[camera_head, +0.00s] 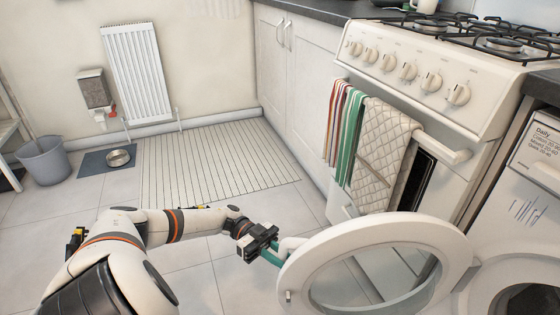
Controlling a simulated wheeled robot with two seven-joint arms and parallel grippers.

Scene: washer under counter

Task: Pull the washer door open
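The washer (523,285) stands at the lower right under the counter, partly cut off by the frame edge. Its round white door (449,240) with a glass middle is swung open, out to the left of the drum opening. My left gripper (277,252) is at the upper left edge of the door ring, close to or touching it. Its teal fingertip shows beside the rim; the other finger is not clear, so whether it is open or shut cannot be told. My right gripper is not in view.
A white stove (432,75) with knobs stands behind the door, with striped and quilted towels (381,155) on its rail. A mat (215,157), a metal bowl (118,158) and a grey bin (43,160) are at the back left. The tiled floor between is clear.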

